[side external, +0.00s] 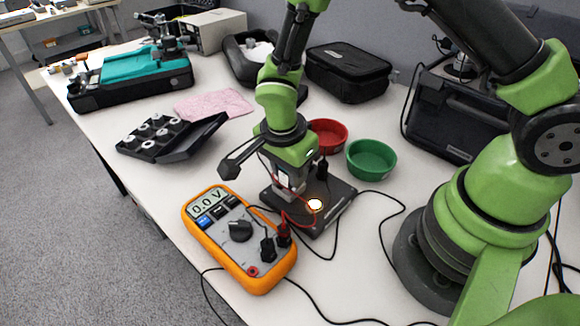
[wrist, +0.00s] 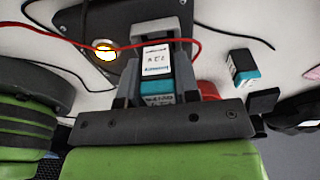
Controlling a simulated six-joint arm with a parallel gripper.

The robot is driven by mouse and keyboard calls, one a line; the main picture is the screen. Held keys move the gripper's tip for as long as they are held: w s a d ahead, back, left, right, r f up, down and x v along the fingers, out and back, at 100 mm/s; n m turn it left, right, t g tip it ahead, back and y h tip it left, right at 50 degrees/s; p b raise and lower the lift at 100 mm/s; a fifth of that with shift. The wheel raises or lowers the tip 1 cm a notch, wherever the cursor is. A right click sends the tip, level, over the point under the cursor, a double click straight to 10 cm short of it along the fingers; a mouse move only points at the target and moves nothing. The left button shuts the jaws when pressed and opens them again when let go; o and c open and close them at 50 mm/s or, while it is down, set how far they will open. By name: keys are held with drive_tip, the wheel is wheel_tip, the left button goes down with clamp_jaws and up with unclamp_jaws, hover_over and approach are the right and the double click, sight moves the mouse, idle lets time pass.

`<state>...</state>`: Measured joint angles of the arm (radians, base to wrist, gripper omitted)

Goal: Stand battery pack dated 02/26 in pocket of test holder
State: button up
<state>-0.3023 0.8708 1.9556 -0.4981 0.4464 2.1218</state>
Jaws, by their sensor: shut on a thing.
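My gripper (wrist: 158,90) is shut on a white and teal battery pack (wrist: 157,62). Lettering shows on the pack, but it is too small and blurred to read a date. The black test holder (side external: 335,212) lies on the bench with a lit round lamp on it, and my gripper (side external: 289,190) is low over its left part. In the wrist view the holder (wrist: 78,30) is at the top, and grey pocket walls (wrist: 167,28) stand close around the pack. I cannot tell whether the pack touches the pocket floor.
An orange multimeter (side external: 240,240) reading 0.0 V stands in front, with red and black leads (wrist: 55,35) near the holder. Red (side external: 329,134) and green (side external: 371,159) bowls are behind. A black tray (side external: 170,138) and a pink cloth (side external: 213,104) lie to the left.

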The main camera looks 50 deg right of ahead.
drive_tip(key=shift+f, duration=0.4)
drive_tip(key=o, duration=1.4)
drive_tip(key=shift+r, duration=4)
